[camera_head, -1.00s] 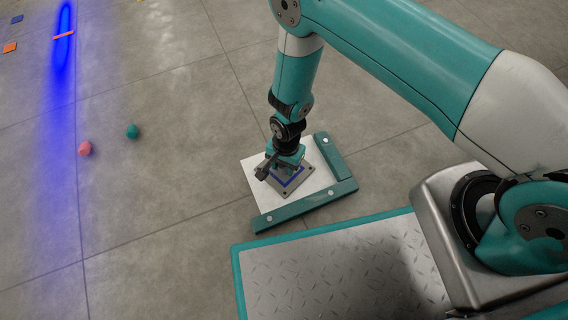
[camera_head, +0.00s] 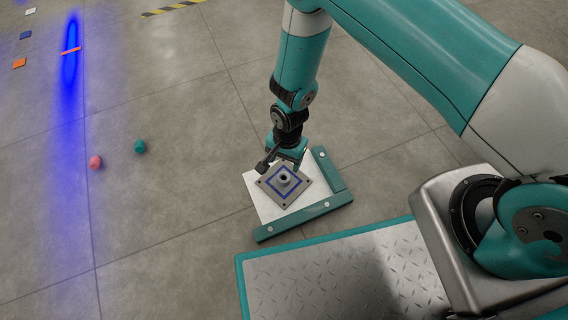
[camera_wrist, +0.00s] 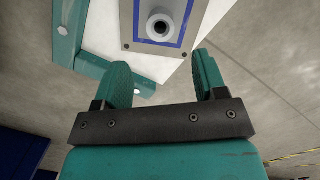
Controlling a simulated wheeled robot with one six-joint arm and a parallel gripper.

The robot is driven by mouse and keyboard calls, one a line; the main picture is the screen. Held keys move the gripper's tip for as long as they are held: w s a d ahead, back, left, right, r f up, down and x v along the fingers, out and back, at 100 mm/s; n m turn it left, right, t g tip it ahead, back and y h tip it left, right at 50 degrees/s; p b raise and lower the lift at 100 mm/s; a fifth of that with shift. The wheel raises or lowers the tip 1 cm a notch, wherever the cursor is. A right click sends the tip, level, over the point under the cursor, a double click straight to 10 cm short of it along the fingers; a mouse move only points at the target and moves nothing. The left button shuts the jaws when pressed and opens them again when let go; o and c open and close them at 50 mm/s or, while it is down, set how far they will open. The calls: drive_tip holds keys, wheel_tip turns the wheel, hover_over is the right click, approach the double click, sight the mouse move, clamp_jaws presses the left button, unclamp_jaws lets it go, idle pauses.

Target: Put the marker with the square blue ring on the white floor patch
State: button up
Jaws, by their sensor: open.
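The marker with the square blue ring (camera_head: 284,183) is a grey square plate with a blue square outline and a short round post in its middle. It lies flat on the white floor patch (camera_head: 262,206), inside the teal L-shaped edging. My gripper (camera_head: 286,163) is open and empty, just behind and above the marker in the head view. In the wrist view, the open fingers of my gripper (camera_wrist: 160,80) point toward the marker's plate (camera_wrist: 178,46), with its post (camera_wrist: 160,26) beyond the fingertips and apart from them. Part of the marker is cut off there.
Teal edging bars (camera_head: 300,219) border the patch on two sides. My base's metal deck stands close in front. A pink ball (camera_head: 95,162) and a teal ball (camera_head: 139,146) lie on the open floor at left.

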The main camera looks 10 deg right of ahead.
wheel_tip(320, 180, up, 26)
drive_tip(key=w+n+y, duration=0.1)
drive_tip(key=n+y, duration=0.1)
drive_tip(key=n, duration=0.3)
drive_tip(key=s+d+r+n, duration=0.3)
drive_tip(key=s+r+n, duration=0.1)
drive_tip(key=s+r, duration=0.4)
drive_tip(key=s+d+r+n+t+y, duration=0.1)
drive_tip(key=s+d+r+n, duration=0.2)
drive_tip(key=r, duration=0.8)
drive_tip(key=s+n, duration=0.2)
drive_tip(key=s, duration=0.2)
drive_tip(key=shift+s, duration=0.35)
